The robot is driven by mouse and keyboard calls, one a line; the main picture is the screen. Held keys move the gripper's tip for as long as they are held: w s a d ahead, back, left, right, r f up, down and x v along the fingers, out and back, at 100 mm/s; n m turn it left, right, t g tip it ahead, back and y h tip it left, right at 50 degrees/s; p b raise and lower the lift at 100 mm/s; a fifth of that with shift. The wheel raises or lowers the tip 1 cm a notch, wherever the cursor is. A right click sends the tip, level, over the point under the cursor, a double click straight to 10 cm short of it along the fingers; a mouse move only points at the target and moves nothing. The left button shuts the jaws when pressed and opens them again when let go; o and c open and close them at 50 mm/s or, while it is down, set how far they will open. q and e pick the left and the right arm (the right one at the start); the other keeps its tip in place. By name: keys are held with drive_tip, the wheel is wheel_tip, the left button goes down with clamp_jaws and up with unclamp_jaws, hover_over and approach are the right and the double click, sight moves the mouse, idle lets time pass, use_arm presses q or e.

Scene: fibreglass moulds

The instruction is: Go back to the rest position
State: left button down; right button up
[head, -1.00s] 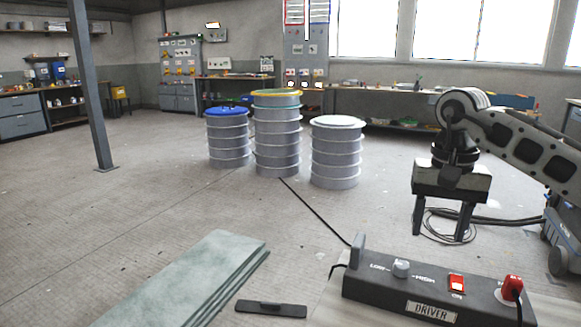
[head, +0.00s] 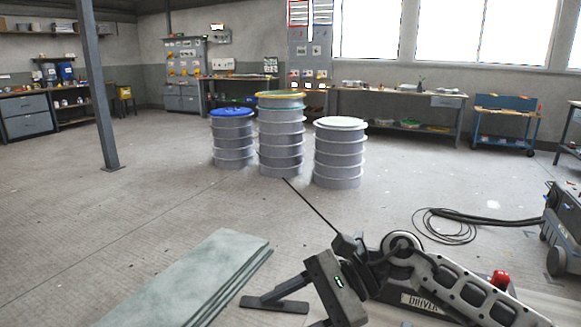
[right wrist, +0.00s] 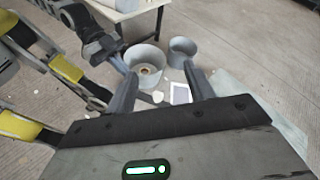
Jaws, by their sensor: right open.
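My right gripper (head: 284,308) is low at the bottom centre of the head view, its body tilted and its fingers pointing left. Its fingers are near a flat dark bar (head: 256,302) and partly overlap it in the picture. In the right wrist view the two fingers of the right gripper (right wrist: 162,88) stand wide apart with nothing between them. My right arm crosses in front of the control box marked DRIVER (head: 418,301) and hides most of it.
Pale green sheets (head: 190,275) lie left of the gripper. Three ribbed drums stand further back: blue-topped (head: 233,140), yellow-rimmed (head: 281,140) and white-topped (head: 339,155). A post (head: 97,90) stands left. A coiled cable (head: 450,225) lies right. The wrist view shows a grey tub (right wrist: 132,58).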

drive_tip(key=s+a+r+m+t+y+p, duration=0.1)
drive_tip(key=s+a+r+m+t+y, duration=0.2)
drive_tip(key=m+y, duration=0.55)
drive_tip(key=d+f+n+t+h+p, duration=0.1)
drive_tip(key=d+f+n+t+h, duration=0.35)
drive_tip(key=n, duration=0.65)
drive_tip(key=d+f+n+t+h+p, duration=0.1)
drive_tip(key=d+n+t+h, duration=0.2)
drive_tip(key=n+t+h, duration=0.55)
drive_tip(key=d+f+n+t+h+p, duration=0.1)
drive_tip(key=d+f+n+t, duration=0.25)
drive_tip(key=n, duration=0.95)
use_arm(q)
drive_tip(key=shift+a+r+p, duration=0.25)
drive_tip(key=shift+r+p, duration=0.05)
drive_tip(key=shift+r, duration=0.7)
use_arm(e)
drive_tip(key=s+d+f+m+g+h, duration=0.4)
drive_tip(key=s+d+f+m+g, duration=0.1)
drive_tip(key=s+f+m, duration=0.5)
drive_tip(key=shift+s+d+f+m+g, duration=0.15)
drive_tip(key=shift+d+f+m+g, duration=0.25)
drive_tip(key=shift+d+m, duration=0.25)
